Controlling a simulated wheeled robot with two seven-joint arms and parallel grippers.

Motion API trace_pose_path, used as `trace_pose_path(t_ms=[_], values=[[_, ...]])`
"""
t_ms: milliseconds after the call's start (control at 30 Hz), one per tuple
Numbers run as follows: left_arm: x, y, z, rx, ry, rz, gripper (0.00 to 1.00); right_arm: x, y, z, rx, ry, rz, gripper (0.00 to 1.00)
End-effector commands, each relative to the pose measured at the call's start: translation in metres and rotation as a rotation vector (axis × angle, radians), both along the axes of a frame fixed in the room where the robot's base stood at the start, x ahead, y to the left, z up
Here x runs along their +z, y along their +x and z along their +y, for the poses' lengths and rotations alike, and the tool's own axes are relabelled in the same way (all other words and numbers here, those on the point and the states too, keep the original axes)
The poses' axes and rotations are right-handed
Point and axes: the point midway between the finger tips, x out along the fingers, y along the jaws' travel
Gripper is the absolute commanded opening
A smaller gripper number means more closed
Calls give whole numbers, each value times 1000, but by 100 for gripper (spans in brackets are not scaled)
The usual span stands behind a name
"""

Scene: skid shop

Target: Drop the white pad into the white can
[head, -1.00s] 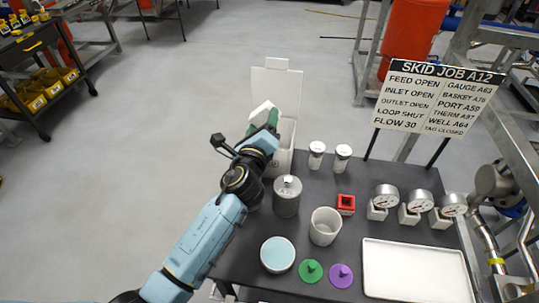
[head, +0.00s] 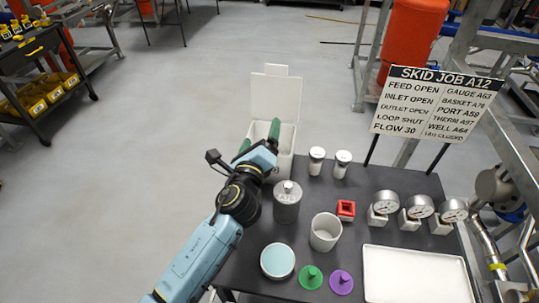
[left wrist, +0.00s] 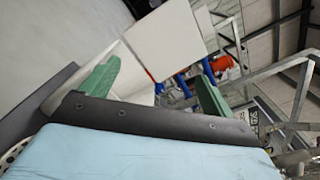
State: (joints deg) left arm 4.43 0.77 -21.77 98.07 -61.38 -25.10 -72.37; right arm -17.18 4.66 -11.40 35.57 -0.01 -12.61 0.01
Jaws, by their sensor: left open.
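The white can (head: 288,139) is a box-like bin at the back left of the dark table, with its lid (head: 275,97) standing up open. My left gripper (head: 260,137) is at the can's mouth, its green fingers apart with nothing seen between them. In the left wrist view the fingers of the left gripper (left wrist: 157,90) are also spread, with white can surfaces beyond them. The white pad does not show now; the can's inside is mostly hidden by the gripper and wall. My right gripper is not in view.
Right of my arm stand a grey lidded canister (head: 287,205), a white cup (head: 325,232), two white-capped jars (head: 316,160), a red square part (head: 346,209) and several gauges (head: 385,203). A white tray (head: 416,272) lies at front right. A sign (head: 437,105) stands behind.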

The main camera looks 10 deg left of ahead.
Motion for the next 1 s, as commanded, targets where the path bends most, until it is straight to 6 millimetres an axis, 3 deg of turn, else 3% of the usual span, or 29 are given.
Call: trace_pose_path(t_ms=[200,433,633,1000], values=[[-1,-52,0,-1,0,2,88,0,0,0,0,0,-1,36],[-2,-91,-1,-1,-1,1,88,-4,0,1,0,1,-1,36],[-1,-103,-1,0,0,0,88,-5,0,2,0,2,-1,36],[0,-104,-1,-1,0,-1,88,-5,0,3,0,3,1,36]])
